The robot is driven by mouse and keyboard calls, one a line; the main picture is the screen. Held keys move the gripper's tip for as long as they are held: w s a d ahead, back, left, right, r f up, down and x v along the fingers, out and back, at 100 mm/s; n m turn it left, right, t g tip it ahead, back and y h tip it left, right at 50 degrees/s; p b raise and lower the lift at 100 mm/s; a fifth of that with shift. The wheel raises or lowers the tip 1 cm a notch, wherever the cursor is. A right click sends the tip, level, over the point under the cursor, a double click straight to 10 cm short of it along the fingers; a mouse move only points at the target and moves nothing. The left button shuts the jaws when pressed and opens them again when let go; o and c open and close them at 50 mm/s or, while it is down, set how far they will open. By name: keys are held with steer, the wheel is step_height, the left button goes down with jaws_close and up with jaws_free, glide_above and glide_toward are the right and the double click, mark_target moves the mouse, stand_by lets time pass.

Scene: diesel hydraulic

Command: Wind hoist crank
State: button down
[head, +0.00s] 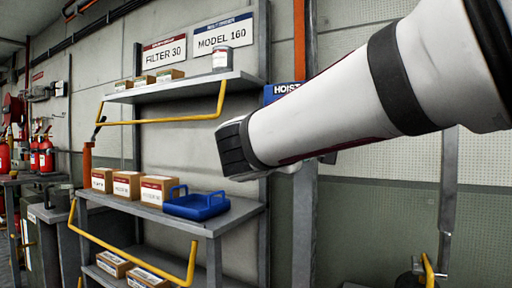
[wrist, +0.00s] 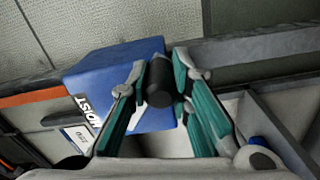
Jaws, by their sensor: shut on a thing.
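The blue hoist box (wrist: 105,70) with white HOIST lettering is mounted on the wall structure in the wrist view. Part of it shows in the head view (head: 283,93), beside the orange upright strip. The black cylindrical crank handle (wrist: 159,88) stands out in front of the box. My gripper (wrist: 160,72), with teal-lined fingers, is shut on this handle, one finger at each side. The crank arm behind the handle is hidden. In the head view my white arm crosses the upper right and hides the gripper and the crank.
A grey shelf unit (head: 210,226) with yellow rails stands left of my arm. It carries cardboard boxes (head: 158,190), a blue tray (head: 196,205) and a grey can (head: 222,59). Red fire extinguishers (head: 46,152) are at the far left. A grey post (head: 303,225) stands below my arm.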

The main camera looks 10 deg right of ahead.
steer(key=shift+w+a+f, duration=0.1)
steer(key=shift+a+f, duration=0.15)
steer(key=shift+f, duration=0.1)
steer(key=c, duration=1.5)
jaws_free()
steer(key=shift+o, duration=0.2)
steer(key=shift+r, duration=0.1)
steer(key=shift+r, duration=0.1)
steer(key=v, duration=1.2)
